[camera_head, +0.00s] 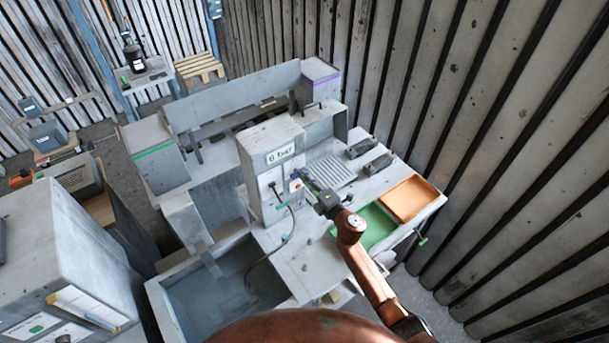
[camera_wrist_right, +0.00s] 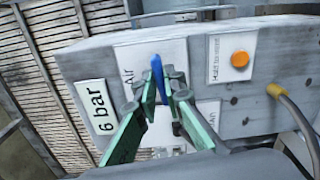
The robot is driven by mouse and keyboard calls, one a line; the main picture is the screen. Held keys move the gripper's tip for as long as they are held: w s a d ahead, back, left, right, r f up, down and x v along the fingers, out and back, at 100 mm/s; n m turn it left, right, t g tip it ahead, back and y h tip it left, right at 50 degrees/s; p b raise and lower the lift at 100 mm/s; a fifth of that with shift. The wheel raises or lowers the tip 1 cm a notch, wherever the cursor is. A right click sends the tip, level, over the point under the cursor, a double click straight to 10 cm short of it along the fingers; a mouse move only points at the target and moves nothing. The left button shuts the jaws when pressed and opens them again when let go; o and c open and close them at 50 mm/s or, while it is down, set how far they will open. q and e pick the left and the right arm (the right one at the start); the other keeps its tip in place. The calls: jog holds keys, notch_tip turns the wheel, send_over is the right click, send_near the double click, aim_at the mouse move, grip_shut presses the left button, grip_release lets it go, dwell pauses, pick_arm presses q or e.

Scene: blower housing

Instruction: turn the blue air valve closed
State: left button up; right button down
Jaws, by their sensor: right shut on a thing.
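The blue air valve (camera_wrist_right: 157,75) is a slim blue lever on a white plate marked "Air" in the right wrist view. In that picture it points up, slightly tilted. My right gripper (camera_wrist_right: 160,100) has its two green-faced fingers on either side of the lever and is shut on it. The fingers hide part of the lever. In the head view my right gripper (camera_head: 313,189) reaches the front of the grey box (camera_head: 262,163) with the "6 bar" label, and the valve is mostly hidden there. My left gripper is not in view.
An orange button (camera_wrist_right: 241,59) sits right of the valve in the wrist view, with a yellow-ended cable (camera_wrist_right: 276,90) beyond it. On the bench are a green tray (camera_head: 376,222), an orange tray (camera_head: 411,198) and dark blocks (camera_head: 362,148). A grey basin (camera_head: 160,300) stands at front left.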

jog(key=shift+f+m, duration=0.1)
jog(key=shift+m, duration=0.6)
jog(key=c, duration=2)
grip_release()
jog(key=shift+a, duration=0.1)
jog(key=v, duration=1.2)
